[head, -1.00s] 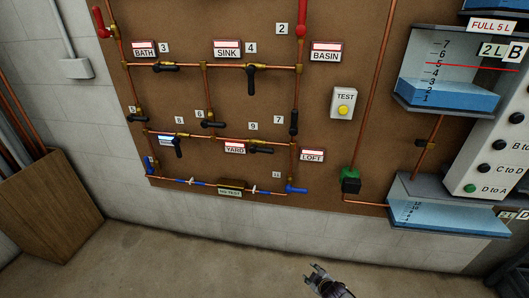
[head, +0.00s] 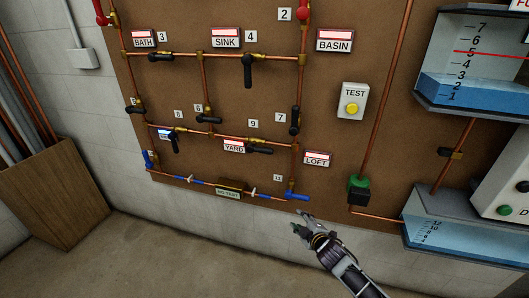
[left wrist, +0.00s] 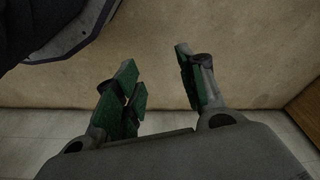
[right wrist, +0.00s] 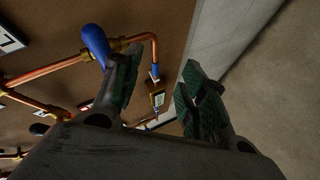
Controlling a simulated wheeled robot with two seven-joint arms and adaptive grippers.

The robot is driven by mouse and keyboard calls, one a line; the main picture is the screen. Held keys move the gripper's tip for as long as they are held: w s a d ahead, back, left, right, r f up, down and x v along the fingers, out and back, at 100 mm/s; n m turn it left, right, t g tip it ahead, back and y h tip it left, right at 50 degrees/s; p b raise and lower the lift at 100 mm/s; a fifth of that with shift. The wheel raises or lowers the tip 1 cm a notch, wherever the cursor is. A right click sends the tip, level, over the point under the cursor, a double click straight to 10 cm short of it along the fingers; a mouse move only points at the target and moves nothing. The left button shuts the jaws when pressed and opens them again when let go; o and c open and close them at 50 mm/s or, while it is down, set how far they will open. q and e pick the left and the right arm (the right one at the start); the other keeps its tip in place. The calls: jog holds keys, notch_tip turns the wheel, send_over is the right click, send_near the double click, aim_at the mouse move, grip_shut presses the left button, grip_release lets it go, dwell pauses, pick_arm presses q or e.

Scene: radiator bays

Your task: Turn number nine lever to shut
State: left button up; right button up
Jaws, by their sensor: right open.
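The number nine lever (head: 260,150) is a black handle on the lower copper pipe, under the "9" plate (head: 253,123) and right of the YARD sign (head: 234,146). It lies nearly level, roughly along the pipe, pointing right. My right gripper (head: 300,222) is open and empty, below and right of the lever and apart from it, near the board's bottom edge. In the right wrist view its open fingers (right wrist: 155,95) show with a blue handle (right wrist: 95,42) beside them.
The blue lower-right handle (head: 297,196) is close above my right gripper. The number seven lever (head: 295,120) hangs upright near number nine. The LOFT sign (head: 317,159), TEST button box (head: 352,103) and green-topped fitting (head: 359,188) are to the right. A wooden bin (head: 55,205) stands left.

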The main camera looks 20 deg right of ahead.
jog(key=w+r+n+t+y+b, duration=0.1)
jog(key=w+r+n+t+y, duration=0.1)
jog(key=w+r+n, duration=0.3)
jog(key=r+n+t+y, duration=0.2)
jog(key=r, duration=0.5)
jog(key=n+y+b, duration=0.1)
jog(key=n+y, duration=0.6)
jog(key=n, duration=0.4)
send_near(264, 151)
jog(key=s+d+f, duration=0.1)
jog(key=d+f, duration=0.1)
jog(key=d, duration=0.2)
pick_arm(q)
jog(key=shift+g, duration=0.4)
jog(key=shift+s+d+f, duration=0.35)
jog(key=shift+d+f, duration=0.1)
jog(key=shift+f, duration=0.2)
jog(key=shift+s+d+f, duration=0.4)
jog(key=shift+d+f, duration=0.1)
jog(key=shift+f, duration=0.2)
jog(key=shift+s+d+f, duration=0.35)
jog(key=shift+d+f, duration=0.1)
jog(key=shift+f, duration=0.2)
pick_arm(e)
jog(key=shift+s+a+r+n+g+y, duration=0.15)
jog(key=shift+r+n+g+y, duration=0.1)
jog(key=shift+n+g+y, duration=0.2)
jog(key=shift+s+a+r+n+g+y, duration=0.1)
jog(key=shift+r+n+g+y, duration=0.25)
jog(key=shift+n, duration=0.1)
